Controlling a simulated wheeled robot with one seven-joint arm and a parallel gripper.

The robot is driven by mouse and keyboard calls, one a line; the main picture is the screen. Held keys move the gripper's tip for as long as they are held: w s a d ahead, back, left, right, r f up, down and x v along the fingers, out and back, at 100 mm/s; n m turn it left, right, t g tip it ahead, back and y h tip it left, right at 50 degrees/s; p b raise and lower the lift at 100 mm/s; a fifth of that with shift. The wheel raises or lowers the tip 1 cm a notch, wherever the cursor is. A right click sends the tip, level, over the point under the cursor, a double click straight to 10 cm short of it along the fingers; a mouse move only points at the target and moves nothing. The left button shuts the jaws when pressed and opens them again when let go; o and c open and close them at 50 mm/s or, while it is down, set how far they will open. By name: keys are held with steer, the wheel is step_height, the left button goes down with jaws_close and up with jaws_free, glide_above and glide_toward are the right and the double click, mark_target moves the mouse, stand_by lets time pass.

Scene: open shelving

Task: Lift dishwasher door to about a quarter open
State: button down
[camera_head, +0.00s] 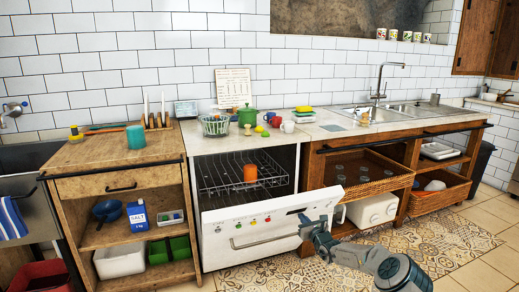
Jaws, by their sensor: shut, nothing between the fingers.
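The white dishwasher door (240,223) is partly open, tilted out at the front of the dishwasher under the counter. Its front face shows a row of small coloured buttons and a bar handle (264,241). Above the door, the opening shows a wire rack (216,178) with an orange cup (250,173) in it. My gripper (304,222) is shut and empty at the right part of the door's front. Whether it touches the door cannot be told.
A wooden cabinet (118,182) stands close on the left of the dishwasher. Wooden shelving with wicker baskets (372,186) stands on the right. The counter above holds a dish basket (215,125), fruit and mugs. Tiled floor (420,240) is clear at the front right.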

mark_target(305, 205)
steer(key=shift+w+a+r+b, duration=0.25)
steer(key=shift+w+r+b, duration=0.1)
steer(key=shift+w+r, duration=0.45)
steer(key=shift+w+a+r+b, duration=0.3)
steer(key=shift+w+r, duration=0.25)
steer(key=shift+r, duration=0.35)
steer(key=shift+w+a+r+b, duration=0.25)
steer(key=shift+w+r+b, duration=0.1)
steer(key=shift+w+r, duration=0.45)
steer(key=shift+w+a+r, duration=0.2)
steer(key=shift+w+r, duration=0.25)
steer(key=shift+r, duration=0.2)
steer(key=shift+w+a+r, duration=0.15)
steer(key=shift+w+r, duration=0.3)
steer(key=shift+r, duration=0.15)
steer(key=shift+f+b+v, duration=0.15)
steer(key=shift+b+v, duration=0.2)
steer(key=shift+v, duration=0.3)
steer(key=shift+f+b+v, duration=0.15)
steer(key=shift+b+v, duration=0.2)
steer(key=shift+v, duration=0.3)
steer(key=shift+b+v, duration=0.45)
steer(key=shift+v, duration=3.35)
